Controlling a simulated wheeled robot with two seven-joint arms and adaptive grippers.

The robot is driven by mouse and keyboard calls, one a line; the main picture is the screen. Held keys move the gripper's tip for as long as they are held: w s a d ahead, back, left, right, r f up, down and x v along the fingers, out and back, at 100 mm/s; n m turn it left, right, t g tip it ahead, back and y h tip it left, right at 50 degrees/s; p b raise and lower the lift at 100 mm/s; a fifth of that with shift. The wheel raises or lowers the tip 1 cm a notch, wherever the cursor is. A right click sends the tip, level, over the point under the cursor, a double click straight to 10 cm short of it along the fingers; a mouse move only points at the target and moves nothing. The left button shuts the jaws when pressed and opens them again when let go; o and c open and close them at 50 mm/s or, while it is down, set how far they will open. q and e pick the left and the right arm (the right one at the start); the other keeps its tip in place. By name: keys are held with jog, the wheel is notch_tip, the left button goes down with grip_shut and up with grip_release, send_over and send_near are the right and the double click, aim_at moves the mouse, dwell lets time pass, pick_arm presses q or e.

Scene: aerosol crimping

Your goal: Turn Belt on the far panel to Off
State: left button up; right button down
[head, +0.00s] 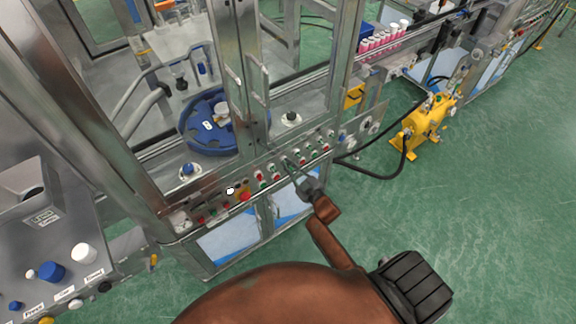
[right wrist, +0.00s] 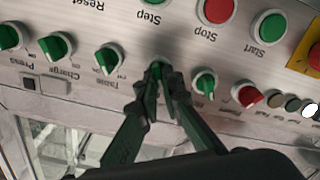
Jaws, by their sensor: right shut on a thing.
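The far panel (head: 215,204) is a grey metal strip of buttons and knobs along the front of the glazed machine. In the right wrist view it shows upside down. My right gripper (head: 296,172) reaches it from the front. In the right wrist view my right gripper (right wrist: 160,78) is shut on a green knob (right wrist: 157,66), its fingertips on both sides of it. The fingers hide most of this knob, and I cannot read its label or tell its setting. Knobs labelled Table (right wrist: 107,60), Charge (right wrist: 56,46) and Press (right wrist: 9,37) stand beside it. My left gripper is out of view.
Another green knob (right wrist: 205,84) and a red one (right wrist: 246,94) are close to the fingers. A red Stop button (right wrist: 217,9) and a green Start button (right wrist: 269,24) are near. A yellow device (head: 423,122) with a black hose stands on the floor at right.

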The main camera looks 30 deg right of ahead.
dwell(0.4)
jog(key=c, duration=2.1)
grip_release()
jog(key=shift+s, duration=0.1)
jog(key=s, duration=1.1)
jog(key=shift+s+d, duration=0.4)
jog(key=shift+d, duration=0.05)
